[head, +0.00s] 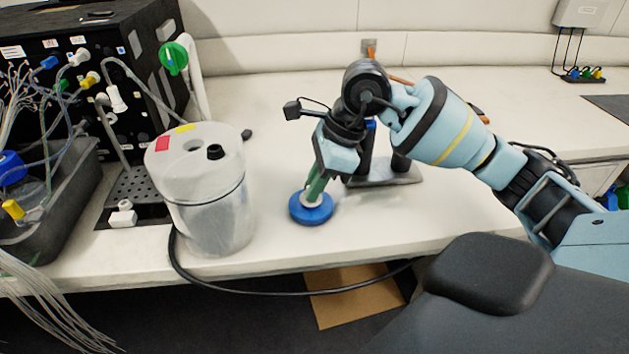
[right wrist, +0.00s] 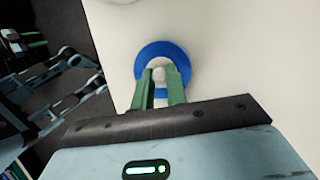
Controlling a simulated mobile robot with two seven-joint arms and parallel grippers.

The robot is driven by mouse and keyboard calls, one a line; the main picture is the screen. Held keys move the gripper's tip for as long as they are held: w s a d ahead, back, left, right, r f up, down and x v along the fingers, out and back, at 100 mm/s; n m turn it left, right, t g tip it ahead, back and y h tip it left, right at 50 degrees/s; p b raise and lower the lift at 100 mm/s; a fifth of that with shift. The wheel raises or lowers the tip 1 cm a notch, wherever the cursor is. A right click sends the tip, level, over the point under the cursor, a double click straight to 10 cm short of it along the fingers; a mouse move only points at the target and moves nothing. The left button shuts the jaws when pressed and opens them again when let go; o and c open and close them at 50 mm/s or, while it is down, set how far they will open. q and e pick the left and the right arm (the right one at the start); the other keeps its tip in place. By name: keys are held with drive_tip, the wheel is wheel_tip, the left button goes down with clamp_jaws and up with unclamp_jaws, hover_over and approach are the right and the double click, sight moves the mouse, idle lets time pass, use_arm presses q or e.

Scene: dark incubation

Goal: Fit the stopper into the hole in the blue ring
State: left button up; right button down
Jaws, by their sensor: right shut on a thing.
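The blue ring (head: 298,212) lies flat on the white bench, right of the clear canister. My right gripper (head: 313,194) points down over its middle with green fingers. It is shut on a pale stopper (head: 306,201), mostly hidden by the fingers, at the ring's centre. In the right wrist view, the blue ring (right wrist: 148,52) shows beyond the fingertips (right wrist: 160,72), with a pale patch between them. I cannot tell whether the stopper is inside the hole or just above it. My left gripper is not in view.
The clear canister (head: 212,215) with a white lid stands left of the ring. A black equipment box (head: 110,60) with cables is at the back left. A dark metal stand (head: 385,176) is behind my gripper. The bench's front edge is close to the ring.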

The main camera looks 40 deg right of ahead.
drive_tip(key=shift+f, duration=0.5)
drive_tip(key=c, duration=1.3)
unclamp_jaws()
drive_tip(key=v, duration=0.8)
